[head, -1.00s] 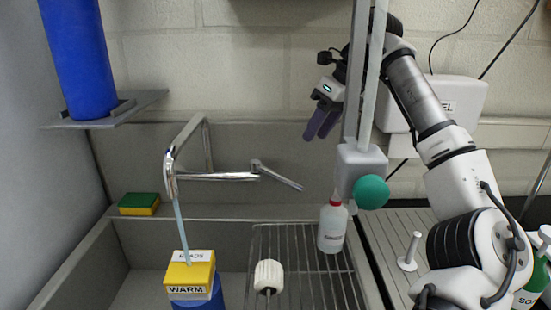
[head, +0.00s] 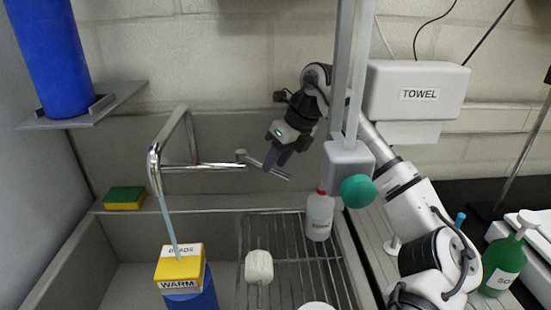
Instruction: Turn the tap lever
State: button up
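The chrome tap (head: 182,150) stands at the back of the grey sink, with a bent spout on the left and a horizontal pipe running right. Its thin lever (head: 256,164) slants down to the right from the pipe's end. A pale blue stream (head: 169,222) runs from the spout to a yellow-and-white block. My gripper (head: 277,160), with dark purple fingers, points down at the lever and overlaps its middle in the picture. Whether it touches cannot be told. The fingers lie close together and hold nothing visible; their opening is unclear.
A grey post (head: 350,80) with a box and green knob (head: 358,191) stands in front of my arm. A red-capped bottle (head: 319,217) and white brush (head: 259,267) are at the rack. A blue cylinder (head: 52,60) stands on the left shelf; a sponge (head: 124,198) sits below.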

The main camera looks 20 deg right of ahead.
jog(key=shift+w+a+f, duration=0.1)
jog(key=shift+a+f, duration=0.15)
jog(key=shift+f, duration=0.2)
grip_shut()
jog(key=shift+a, duration=0.15)
